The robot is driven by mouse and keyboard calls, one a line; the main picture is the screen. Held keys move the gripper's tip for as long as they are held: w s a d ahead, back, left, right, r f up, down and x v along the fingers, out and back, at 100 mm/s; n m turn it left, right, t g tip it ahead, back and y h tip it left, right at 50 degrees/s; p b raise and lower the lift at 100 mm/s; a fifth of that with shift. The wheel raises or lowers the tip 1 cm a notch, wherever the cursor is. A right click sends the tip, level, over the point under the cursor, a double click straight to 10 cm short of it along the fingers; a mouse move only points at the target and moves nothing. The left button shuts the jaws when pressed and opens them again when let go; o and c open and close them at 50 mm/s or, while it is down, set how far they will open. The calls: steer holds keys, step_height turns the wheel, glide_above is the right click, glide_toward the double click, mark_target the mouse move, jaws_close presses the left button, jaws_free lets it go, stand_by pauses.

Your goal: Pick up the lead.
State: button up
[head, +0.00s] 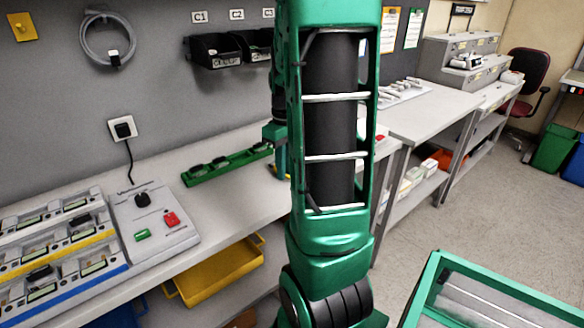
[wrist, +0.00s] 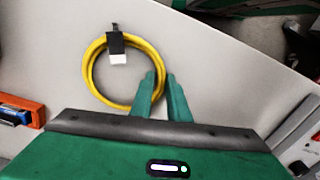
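The lead (wrist: 88,78) is a yellow coil with a black band and a white end piece at its top. In the wrist view it appears against the light grey bench top. My gripper (wrist: 161,76) is at the right side of the coil. Its two green fingers are close together, with the yellow cord showing in the narrow gap between them. I cannot tell whether they press on the cord. In the head view my arm hides most of the gripper, and only a small yellow bit (head: 284,172) shows beside it on the bench.
The bench (head: 235,205) carries a green tray (head: 228,166), a grey box with red and green parts (head: 152,222), and racks of devices (head: 50,245) at the left. Black bins (head: 216,50) hang on the wall. A green-framed cart (head: 500,284) stands at the front right.

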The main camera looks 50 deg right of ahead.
jaws_close()
steer(key=shift+r, duration=0.1)
steer(key=shift+r, duration=0.5)
step_height(320, 180, up, 3)
steer(key=shift+f, duration=0.1)
steer(key=w+a+r, duration=0.2)
steer(key=a+r, duration=0.5)
steer(key=a, duration=0.4)
steer(key=shift+a, duration=0.25)
